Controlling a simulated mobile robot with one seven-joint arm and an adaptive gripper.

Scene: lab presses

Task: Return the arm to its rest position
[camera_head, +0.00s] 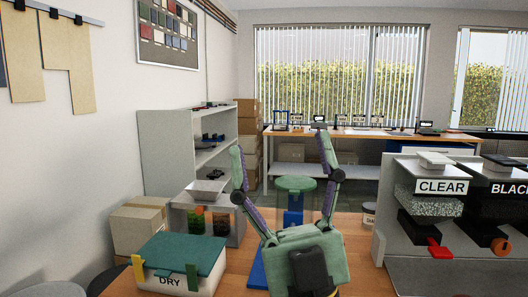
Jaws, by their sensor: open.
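My gripper (281,145) is in the middle of the view, seen from behind its green palm. Its two long fingers are spread wide apart and point up and away, with nothing held between them.
A box labelled DRY (172,280) with a teal lid stands at the front left, near a cardboard box (139,229). A grey shelf (165,153) and a long bench (370,137) are behind.

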